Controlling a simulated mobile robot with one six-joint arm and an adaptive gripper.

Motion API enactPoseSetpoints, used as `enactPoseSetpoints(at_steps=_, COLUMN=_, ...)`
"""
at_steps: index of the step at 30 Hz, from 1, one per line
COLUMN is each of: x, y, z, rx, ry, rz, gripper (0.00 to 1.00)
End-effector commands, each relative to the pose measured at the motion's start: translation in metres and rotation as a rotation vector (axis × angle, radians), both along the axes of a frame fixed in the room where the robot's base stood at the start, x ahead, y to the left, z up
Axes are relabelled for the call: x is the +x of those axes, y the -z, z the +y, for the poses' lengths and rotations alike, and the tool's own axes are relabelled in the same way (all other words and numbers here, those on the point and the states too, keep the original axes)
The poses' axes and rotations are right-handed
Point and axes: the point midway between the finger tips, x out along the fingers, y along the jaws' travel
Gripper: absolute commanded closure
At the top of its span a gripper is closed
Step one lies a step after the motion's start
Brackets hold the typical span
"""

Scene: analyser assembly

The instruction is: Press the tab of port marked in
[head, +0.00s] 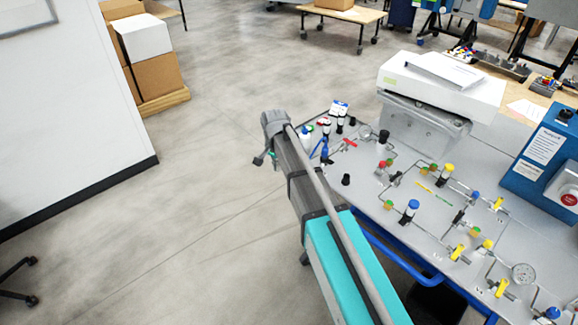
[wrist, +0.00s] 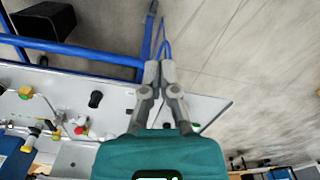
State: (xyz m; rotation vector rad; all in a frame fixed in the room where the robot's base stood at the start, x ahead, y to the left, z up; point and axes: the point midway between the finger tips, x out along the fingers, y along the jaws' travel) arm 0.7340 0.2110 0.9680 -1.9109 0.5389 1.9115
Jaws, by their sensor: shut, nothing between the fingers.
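The analyser panel (head: 372,215), a light grey board, carries metal tubes, coloured caps and fittings in the head view. No marking "in" is readable at this size, so I cannot tell which fitting is the port or where its tab is. Yellow tab-like parts (head: 457,253) sit toward the front right of the panel. My gripper (wrist: 160,66) is shut and empty in the wrist view. Its fingertips reach past the panel's edge, over blue frame bars and floor. They appear apart from any fitting. In the head view my arm hides part of the panel's left side.
A white instrument (head: 440,90) stands at the panel's back, and a blue box with a red button (head: 545,165) at the right. Bottles and small tools (head: 325,135) crowd the far left corner. A blue frame rail (head: 395,262) runs along the front. Floor to the left is clear.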

Motion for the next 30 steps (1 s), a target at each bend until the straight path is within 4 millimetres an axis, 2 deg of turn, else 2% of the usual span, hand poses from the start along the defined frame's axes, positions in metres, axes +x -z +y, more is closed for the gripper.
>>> enactPoseSetpoints(at_steps=1, x=-0.013, y=0.000, z=-0.016, rx=0.000, ry=-0.019, rz=0.000, gripper=1.00)
enactPoseSetpoints(at_steps=8, x=-0.071, y=0.000, z=-0.093, rx=-0.001, ry=-0.183, rz=0.001, gripper=1.00)
enactPoseSetpoints(at_steps=12, x=-0.115, y=0.000, z=-0.141, rx=-0.001, ry=-0.304, rz=0.001, gripper=1.00)
enactPoseSetpoints(at_steps=15, x=-0.145, y=0.000, z=-0.169, rx=-0.001, ry=-0.386, rz=0.001, gripper=1.00)
enactPoseSetpoints(at_steps=21, x=-0.186, y=0.000, z=-0.202, rx=-0.001, ry=-0.506, rz=0.001, gripper=1.00)
enactPoseSetpoints(at_steps=25, x=-0.195, y=0.000, z=-0.210, rx=-0.001, ry=-0.542, rz=0.001, gripper=1.00)
enactPoseSetpoints(at_steps=30, x=-0.196, y=0.000, z=-0.212, rx=-0.001, ry=-0.552, rz=0.001, gripper=1.00)
